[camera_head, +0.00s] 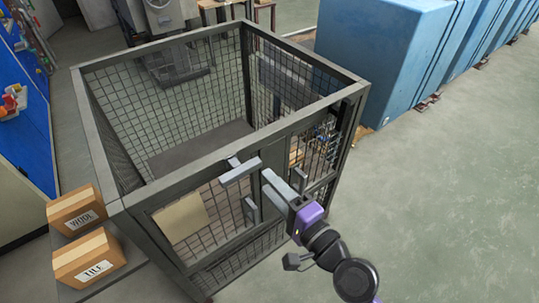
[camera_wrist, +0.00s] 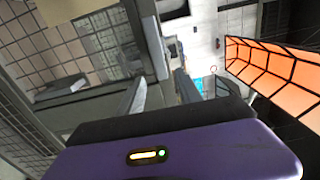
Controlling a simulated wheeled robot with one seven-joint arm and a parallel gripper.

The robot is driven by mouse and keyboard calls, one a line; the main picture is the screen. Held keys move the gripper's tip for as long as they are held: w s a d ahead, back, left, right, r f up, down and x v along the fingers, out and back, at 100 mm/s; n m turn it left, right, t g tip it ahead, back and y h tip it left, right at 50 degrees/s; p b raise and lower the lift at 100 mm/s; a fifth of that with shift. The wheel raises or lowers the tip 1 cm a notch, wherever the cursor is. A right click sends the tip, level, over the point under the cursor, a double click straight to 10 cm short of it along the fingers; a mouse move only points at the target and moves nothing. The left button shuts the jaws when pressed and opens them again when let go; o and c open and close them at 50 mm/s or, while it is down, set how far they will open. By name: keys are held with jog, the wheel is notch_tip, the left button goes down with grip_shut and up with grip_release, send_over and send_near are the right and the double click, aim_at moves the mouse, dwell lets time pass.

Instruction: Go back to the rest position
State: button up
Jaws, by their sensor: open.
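My gripper (camera_head: 259,190) is in front of the near side of a grey mesh cage, by the cage's front frame. Its purple body and black wrist joints show to the right of the fingers. The two grey fingers are spread apart with nothing visible between them. In the wrist view, my gripper (camera_wrist: 160,88) also shows both fingers apart and empty. A grey T-shaped handle (camera_head: 240,172) on the cage front is close to the fingertips. I cannot tell whether they touch.
The open-topped mesh cage (camera_head: 97,150) fills the middle. Boxes labelled WOOL (camera_head: 72,207) and TILE (camera_head: 85,262) sit on a surface at left. Blue cabinets (camera_head: 375,50) line the back right. Floor at right is clear. An orange panelled structure (camera_wrist: 270,68) shows in the wrist view.

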jog(key=s+d+n+t+h, duration=0.3)
jog(key=s+d+n+h, duration=0.35)
jog(key=s+d, duration=0.55)
jog(key=s+d+n+g+h, duration=0.1)
jog(key=s+d+n, duration=0.1)
jog(key=s, duration=0.9)
jog(key=s+d+n+g+h, duration=0.2)
jog(key=s+d+n, duration=0.1)
jog(key=s, duration=0.9)
jog(key=shift+d+f, duration=0.25)
jog(key=shift+f, duration=0.2)
jog(key=shift+h, duration=0.25)
jog(key=shift+c, duration=0.4)
